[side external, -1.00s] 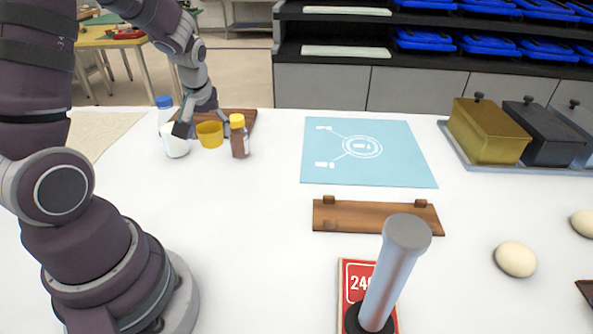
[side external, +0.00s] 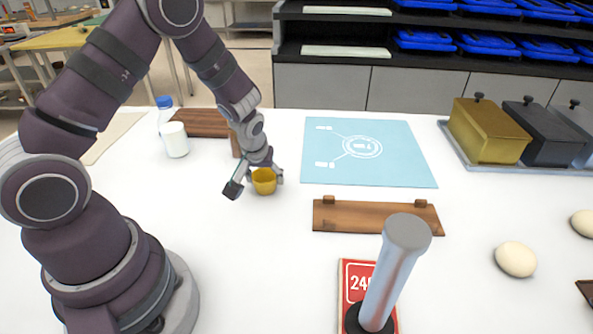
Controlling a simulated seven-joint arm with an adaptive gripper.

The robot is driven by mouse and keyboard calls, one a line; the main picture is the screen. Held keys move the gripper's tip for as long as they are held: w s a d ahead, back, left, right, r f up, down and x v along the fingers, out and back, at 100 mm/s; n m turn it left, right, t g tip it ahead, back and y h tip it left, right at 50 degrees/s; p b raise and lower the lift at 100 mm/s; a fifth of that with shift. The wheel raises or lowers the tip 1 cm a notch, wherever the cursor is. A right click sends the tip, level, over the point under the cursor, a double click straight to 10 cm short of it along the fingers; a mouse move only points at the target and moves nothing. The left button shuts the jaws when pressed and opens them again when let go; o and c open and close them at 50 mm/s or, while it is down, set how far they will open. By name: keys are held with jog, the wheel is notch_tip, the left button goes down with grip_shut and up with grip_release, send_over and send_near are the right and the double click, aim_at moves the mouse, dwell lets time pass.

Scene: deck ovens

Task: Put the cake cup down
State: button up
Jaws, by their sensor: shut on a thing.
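The cake cup (side external: 264,182) is small and yellow, upright, over the white table to the left of the blue mat. My gripper (side external: 256,184) is shut on the cup, with a dark finger at its left and a grey one at its right. The cup is low, close to the table top. I cannot tell whether its base touches the table.
A white cup (side external: 175,140), a blue-capped bottle (side external: 165,112) and a brown board (side external: 202,122) stand behind, left. A brown bottle (side external: 236,146) is mostly hidden by my arm. The blue mat (side external: 405,165) and wooden rack (side external: 375,217) lie right.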

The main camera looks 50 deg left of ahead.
jog(key=shift+f, duration=0.15)
jog(key=o, duration=0.9)
jog(key=s+d+r+m+h, duration=0.1)
jog(key=s+d+r+m, duration=0.2)
jog(key=r, duration=0.3)
jog(key=s+d+r+m+t+h, duration=0.1)
jog(key=s+d+r+m, duration=0.1)
jog(key=s+r, duration=0.3)
jog(key=s+d+r+m+t+h, duration=0.1)
jog(key=s+d+r+m, duration=0.2)
jog(key=r, duration=0.6)
jog(key=shift+s+d+m, duration=0.3)
jog(key=shift+s+d, duration=0.45)
jog(key=shift+s, duration=0.2)
